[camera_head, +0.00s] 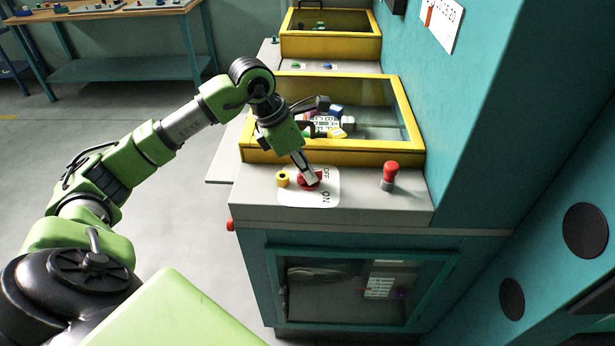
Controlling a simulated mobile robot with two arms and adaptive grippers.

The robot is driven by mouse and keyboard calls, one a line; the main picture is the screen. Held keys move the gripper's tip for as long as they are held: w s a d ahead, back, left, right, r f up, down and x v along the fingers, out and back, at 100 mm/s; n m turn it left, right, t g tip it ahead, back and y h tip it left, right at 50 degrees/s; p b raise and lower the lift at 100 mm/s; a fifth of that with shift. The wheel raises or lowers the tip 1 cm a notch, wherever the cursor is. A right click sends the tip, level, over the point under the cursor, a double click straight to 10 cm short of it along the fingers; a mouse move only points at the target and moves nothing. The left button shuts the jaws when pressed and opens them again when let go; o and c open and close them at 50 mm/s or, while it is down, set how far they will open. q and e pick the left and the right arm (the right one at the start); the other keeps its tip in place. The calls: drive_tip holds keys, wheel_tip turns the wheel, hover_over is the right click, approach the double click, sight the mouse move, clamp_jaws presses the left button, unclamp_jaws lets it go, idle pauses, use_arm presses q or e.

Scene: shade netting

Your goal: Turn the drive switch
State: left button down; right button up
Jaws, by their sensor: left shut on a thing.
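The drive switch is a red rotary knob (308,182) on a white plate (325,200) with OFF and ON printed on it, on the grey top of the machine. My left gripper (311,180) reaches down from above and is shut on the red knob. Its fingers cover part of the knob, so its exact pointing angle is hard to tell. OFF is on the far side of the knob and ON is on the near right side. My right gripper is not in view.
A yellow button (282,178) stands just left of the knob. A red-topped post (388,176) stands to the right. A yellow-framed glass cover (262,152) lies behind. A teal wall (470,110) rises on the right. Open floor (200,230) is at left.

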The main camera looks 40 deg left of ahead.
use_arm(q)
drive_tip(key=m+b, duration=0.1)
drive_tip(key=m, duration=0.2)
drive_tip(key=shift+w+a+g+h, duration=0.1)
drive_tip(key=shift+w+g+h, duration=0.05)
drive_tip(key=shift+g+h, duration=0.2)
drive_tip(key=m+g, duration=0.1)
drive_tip(key=m, duration=0.1)
drive_tip(key=shift+m+h, duration=0.3)
drive_tip(key=shift+h, duration=0.05)
drive_tip(key=m+g+b, duration=0.1)
drive_tip(key=m, duration=0.2)
drive_tip(key=shift+w+m, duration=0.15)
drive_tip(key=shift+m, duration=0.15)
drive_tip(key=shift+m+g, duration=0.85)
drive_tip(key=shift+m, duration=1.05)
drive_tip(key=shift+r+b, duration=0.1)
drive_tip(key=shift+b, duration=0.2)
drive_tip(key=c, duration=2.4)
unclamp_jaws()
drive_tip(key=shift+o, duration=0.2)
